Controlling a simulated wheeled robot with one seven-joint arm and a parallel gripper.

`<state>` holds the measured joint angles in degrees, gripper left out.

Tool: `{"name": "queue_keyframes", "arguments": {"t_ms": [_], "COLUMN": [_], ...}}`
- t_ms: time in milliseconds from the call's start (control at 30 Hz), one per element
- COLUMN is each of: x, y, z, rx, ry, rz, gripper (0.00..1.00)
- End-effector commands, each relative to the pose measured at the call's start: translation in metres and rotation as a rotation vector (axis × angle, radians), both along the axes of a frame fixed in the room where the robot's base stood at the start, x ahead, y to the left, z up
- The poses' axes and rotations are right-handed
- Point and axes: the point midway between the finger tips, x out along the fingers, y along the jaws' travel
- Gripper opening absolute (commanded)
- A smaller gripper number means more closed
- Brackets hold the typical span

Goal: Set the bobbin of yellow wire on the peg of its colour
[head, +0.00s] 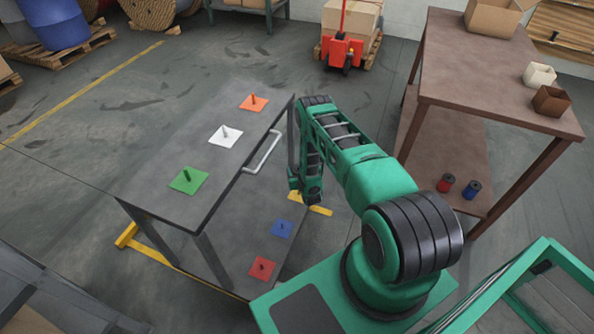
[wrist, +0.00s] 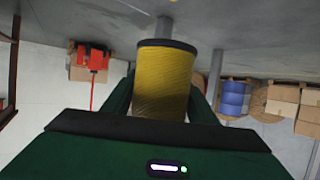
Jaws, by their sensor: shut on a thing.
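My gripper (head: 308,190) is low beside the right side of the grey cart, near its lower shelf. In the wrist view it is shut on the bobbin of yellow wire (wrist: 163,82), with a dark finger on each side. The bobbin has a dark flange at the end away from my palm.
The lower shelf (head: 240,240) also has blue (head: 283,229) and red (head: 262,267) plates. The cart top (head: 215,150) carries orange (head: 254,102), white (head: 225,135) and green (head: 188,180) peg plates. Red (head: 445,183) and blue (head: 471,190) bobbins stand under the brown table (head: 480,80).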

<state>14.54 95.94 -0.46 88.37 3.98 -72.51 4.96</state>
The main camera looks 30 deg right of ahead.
Motion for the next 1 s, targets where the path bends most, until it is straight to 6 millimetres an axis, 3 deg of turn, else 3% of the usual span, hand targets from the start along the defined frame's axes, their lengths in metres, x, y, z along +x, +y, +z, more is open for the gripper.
{"name": "queue_keyframes", "arguments": {"t_ms": [500, 1000], "x": [-0.001, 0.0], "y": [-0.001, -0.001], "z": [-0.039, -0.045], "rx": [0.0, -0.001], "ry": [0.0, -0.001], "rz": [-0.001, -0.001], "gripper": [0.2, 0.2]}}
